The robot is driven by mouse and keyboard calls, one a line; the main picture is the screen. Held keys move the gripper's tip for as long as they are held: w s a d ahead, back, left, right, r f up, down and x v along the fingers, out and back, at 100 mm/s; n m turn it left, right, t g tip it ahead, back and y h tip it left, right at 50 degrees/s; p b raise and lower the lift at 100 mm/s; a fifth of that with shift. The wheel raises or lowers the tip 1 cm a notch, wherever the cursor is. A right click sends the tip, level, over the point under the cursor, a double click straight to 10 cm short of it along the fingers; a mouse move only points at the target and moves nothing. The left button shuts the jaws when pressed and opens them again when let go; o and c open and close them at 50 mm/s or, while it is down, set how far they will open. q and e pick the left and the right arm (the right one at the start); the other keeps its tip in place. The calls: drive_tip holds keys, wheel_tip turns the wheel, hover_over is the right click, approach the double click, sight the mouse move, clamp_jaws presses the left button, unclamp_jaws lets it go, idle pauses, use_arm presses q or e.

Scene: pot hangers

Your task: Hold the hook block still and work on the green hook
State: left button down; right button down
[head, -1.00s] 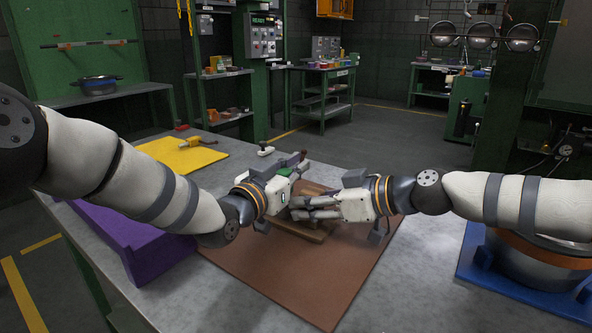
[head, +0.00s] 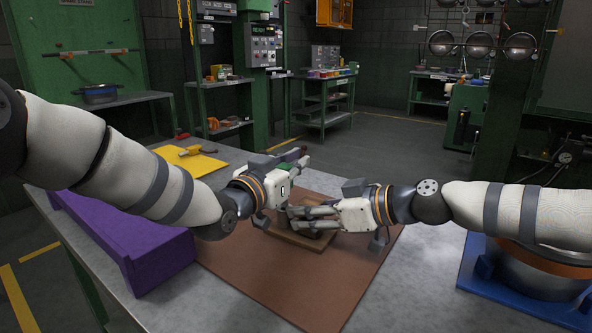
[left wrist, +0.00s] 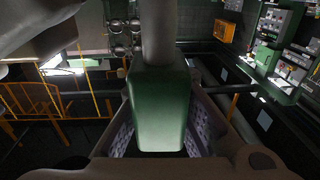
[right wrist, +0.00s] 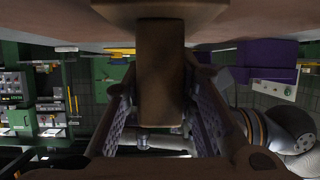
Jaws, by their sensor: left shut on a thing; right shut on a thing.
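The hook block (head: 292,238) is a brown wooden block lying on a brown mat (head: 250,280). My right gripper (head: 293,216) reaches in from the right just above it. In the right wrist view it is shut on a brown upright part (right wrist: 160,75) joined to a wider brown piece. My left gripper (head: 300,158) is above and behind the right one. In the left wrist view it is shut on the green hook's (left wrist: 160,112) blocky green part, with a grey shaft (left wrist: 158,30) extending from it. In the head view the gripper mostly hides the hook.
A purple block (head: 140,250) stands at the table's left. A yellow mat (head: 192,163) with a tool lies at the back left. A pot in a blue cradle (head: 500,292) stands at the right. Grey table (head: 400,290) is clear between mat and cradle.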

use_arm(q)
drive_tip(key=shift+r, duration=1.6)
use_arm(e)
drive_tip(key=shift+f, duration=0.1)
drive_tip(key=c, duration=1.2)
unclamp_jaws()
